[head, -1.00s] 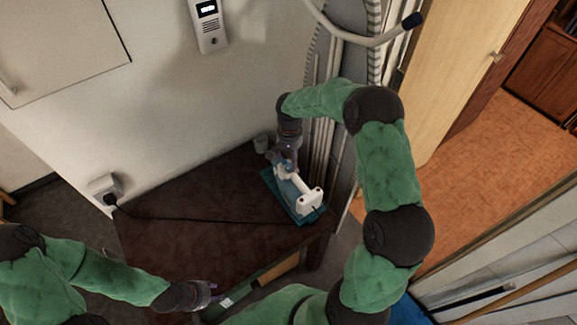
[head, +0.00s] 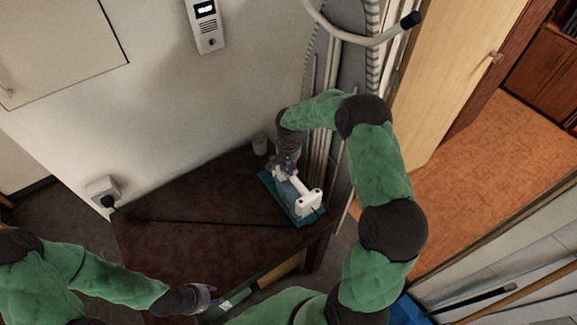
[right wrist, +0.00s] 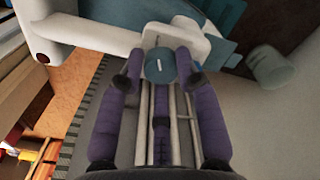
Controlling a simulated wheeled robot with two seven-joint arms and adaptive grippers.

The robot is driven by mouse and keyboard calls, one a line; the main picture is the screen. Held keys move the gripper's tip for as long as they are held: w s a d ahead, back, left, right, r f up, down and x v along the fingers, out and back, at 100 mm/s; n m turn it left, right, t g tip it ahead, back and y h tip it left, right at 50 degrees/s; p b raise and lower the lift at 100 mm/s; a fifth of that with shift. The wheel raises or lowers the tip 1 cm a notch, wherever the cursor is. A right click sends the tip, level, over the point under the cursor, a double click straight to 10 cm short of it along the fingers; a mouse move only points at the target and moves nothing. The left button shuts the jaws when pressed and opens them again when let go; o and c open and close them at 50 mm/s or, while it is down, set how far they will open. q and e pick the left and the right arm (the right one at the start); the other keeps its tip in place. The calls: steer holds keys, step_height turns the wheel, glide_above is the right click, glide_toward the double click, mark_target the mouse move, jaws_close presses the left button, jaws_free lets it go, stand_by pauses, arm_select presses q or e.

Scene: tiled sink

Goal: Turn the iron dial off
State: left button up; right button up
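The iron (head: 309,203) has a white handle and a teal body and rests on the dark table. It also shows in the right wrist view (right wrist: 105,35). Its round blue-grey dial (right wrist: 160,66) faces my right gripper in that view. My right gripper (right wrist: 159,62) is at the iron's far end, with its purple fingers apart on either side of the dial; I cannot tell whether they touch it. In the head view, the right gripper (head: 285,166) partly hides that end. My left gripper (head: 212,294) is low by the table's front edge, away from the iron; its finger opening is unclear.
The dark brown table (head: 190,205) is mostly bare, with a black cord crossing it to a wall socket (head: 102,190). A grey cup (head: 260,144) stands behind the iron. An upright ironing board (head: 345,80) and a wooden door (head: 440,80) are close on the right.

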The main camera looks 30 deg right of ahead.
steer(key=shift+s+a+f+n, duration=0.1)
steer(key=shift+s+n, duration=0.05)
steer(key=shift+n, duration=0.15)
steer(key=shift+s+n, duration=0.1)
steer(key=shift+n, duration=1.1)
steer(key=shift+s+f+n, duration=0.1)
steer(key=shift+f+n, duration=0.05)
steer(key=shift+n, duration=2.05)
steer(key=o, duration=1.1)
steer(key=shift+o, duration=0.2)
